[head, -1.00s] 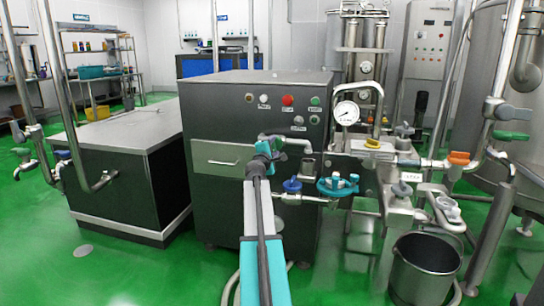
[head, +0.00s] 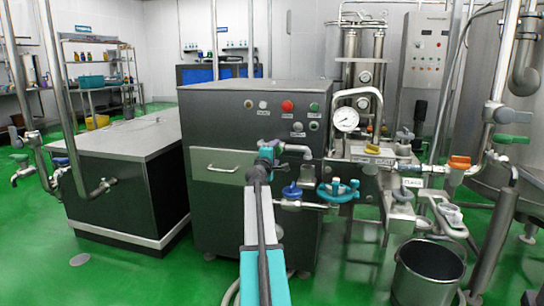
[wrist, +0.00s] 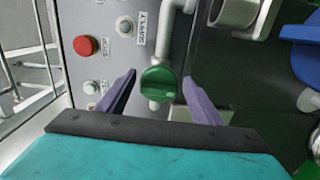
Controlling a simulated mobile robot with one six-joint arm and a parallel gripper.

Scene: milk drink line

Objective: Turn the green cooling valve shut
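A round green valve knob (wrist: 158,84) with a raised grip bar sits on a grey pipe, near the middle of the wrist view. My gripper (wrist: 160,79) is open, with one purple finger to the left of the knob and one to the right. Gaps show between the fingers and the knob, and nothing is held. In the head view my gripper (head: 268,151) is at the front of the dark machine (head: 235,125), beside a bent metal pipe (head: 294,149). The green knob there is hidden behind my gripper.
A red button (wrist: 86,46) and white buttons are left of the knob in the wrist view. A blue handle (head: 291,191) and a teal handwheel (head: 338,191) are lower right of my gripper. Another green handle (head: 511,138) is far right, a steel bucket (head: 428,275) below.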

